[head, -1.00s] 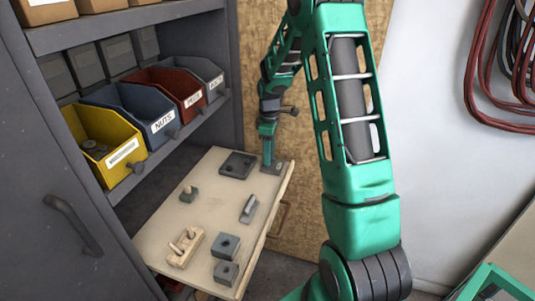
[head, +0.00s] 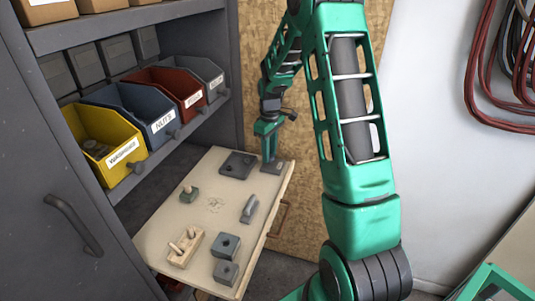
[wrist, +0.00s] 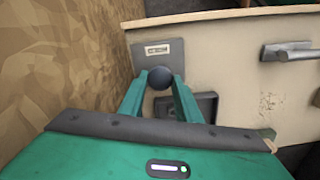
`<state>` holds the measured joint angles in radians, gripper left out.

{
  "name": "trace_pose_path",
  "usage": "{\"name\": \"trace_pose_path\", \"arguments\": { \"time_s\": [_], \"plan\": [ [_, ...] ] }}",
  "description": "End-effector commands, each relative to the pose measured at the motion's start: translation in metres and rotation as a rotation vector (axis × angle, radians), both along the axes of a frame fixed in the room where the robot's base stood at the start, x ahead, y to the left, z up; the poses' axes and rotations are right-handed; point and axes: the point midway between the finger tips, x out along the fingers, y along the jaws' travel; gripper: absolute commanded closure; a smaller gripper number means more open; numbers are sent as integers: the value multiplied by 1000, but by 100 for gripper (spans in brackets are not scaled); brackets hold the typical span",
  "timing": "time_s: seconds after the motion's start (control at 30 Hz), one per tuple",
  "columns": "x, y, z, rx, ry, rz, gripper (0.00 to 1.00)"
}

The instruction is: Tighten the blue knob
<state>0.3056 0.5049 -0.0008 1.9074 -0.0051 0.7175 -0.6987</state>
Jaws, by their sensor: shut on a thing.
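The knob (wrist: 160,78) is a round, dark blue-grey ball. In the wrist view it sits between the two fingertips of my gripper (wrist: 160,82), with a finger against each side. My gripper (head: 269,158) points down at the far right corner of the pale board and is shut on the knob. A grey base plate with a small label (wrist: 157,50) lies under and behind the knob. In the head view the knob is hidden by my fingers, and only part of the grey plate (head: 279,168) shows.
The pale board (head: 165,222) also carries a dark square plate (head: 238,165), a grey handle (head: 249,208), a wooden block with pegs (head: 186,248) and grey blocks (head: 226,246). Shelf bins (head: 104,150) stand to the left. A plywood wall (wrist: 60,60) is close beside my gripper.

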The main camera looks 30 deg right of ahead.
Motion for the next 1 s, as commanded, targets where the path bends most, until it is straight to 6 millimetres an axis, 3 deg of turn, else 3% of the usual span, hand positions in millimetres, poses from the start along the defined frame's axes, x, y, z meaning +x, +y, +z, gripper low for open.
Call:
{"name": "trace_pose_path", "arguments": {
  "time_s": [1.0],
  "plan": [
    [1,0,1,0,-2,-961,92]
  ]
}}
